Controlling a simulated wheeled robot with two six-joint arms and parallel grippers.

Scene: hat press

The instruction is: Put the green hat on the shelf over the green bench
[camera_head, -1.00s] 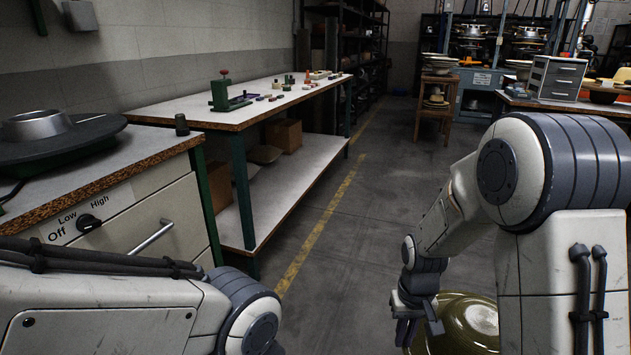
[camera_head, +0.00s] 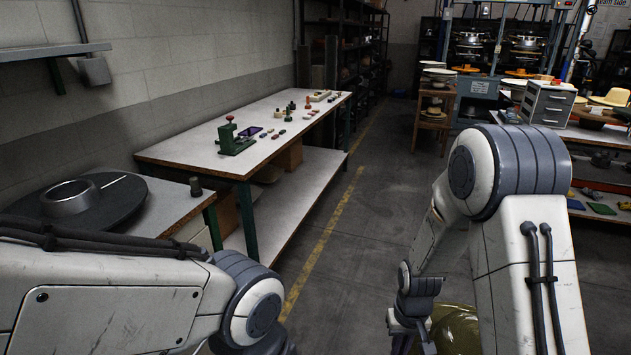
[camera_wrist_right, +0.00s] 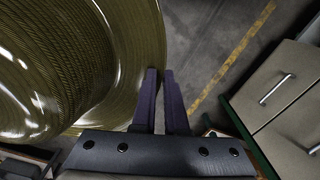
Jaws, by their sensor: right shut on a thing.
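The green hat is olive and glossy. Part of it shows at the lower right of the head view (camera_head: 458,328), behind my right arm, and its ribbed crown and brim fill the left of the right wrist view (camera_wrist_right: 60,65). My right gripper (camera_head: 410,345) is shut on the brim's edge, fingers also visible in the wrist view (camera_wrist_right: 166,95). My left arm crosses the lower left; its gripper is out of frame. A grey shelf (camera_head: 45,53) is on the wall at the upper left. A green-legged bench (camera_head: 185,150) stands along the wall.
A round black plate with a metal ring (camera_head: 68,198) lies on a nearer worktop at the left. A green tool (camera_head: 235,140) and several small parts are on the bench. The aisle floor (camera_head: 375,185) is clear. A drawer unit (camera_head: 548,104) stands at the right.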

